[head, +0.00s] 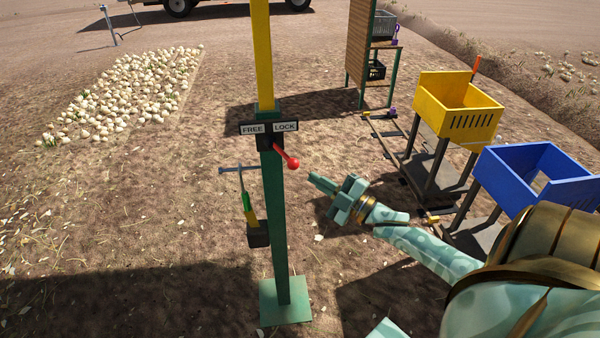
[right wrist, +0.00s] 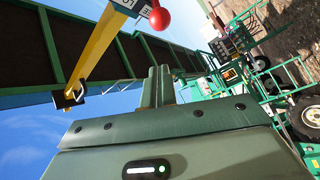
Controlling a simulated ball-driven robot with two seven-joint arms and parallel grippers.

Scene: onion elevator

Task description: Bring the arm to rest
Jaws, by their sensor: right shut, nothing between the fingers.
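My right arm comes in from the lower right in the head view. Its gripper (head: 322,183) is shut and empty, in the air just right of the green post (head: 275,220). A lever with a red ball (head: 293,162) sticks out from the post below the FREE/LOCK sign (head: 269,128), its ball under the LOCK side. The gripper is apart from the ball, below and right of it. In the right wrist view the shut fingers (right wrist: 160,88) point up the picture, with the red ball (right wrist: 160,18) beyond them. My left gripper is not in view.
A yellow crate (head: 456,105) and a blue crate (head: 535,180) stand on supports at the right. An onion heap (head: 125,95) lies at the far left. The ground left of the post is mostly open.

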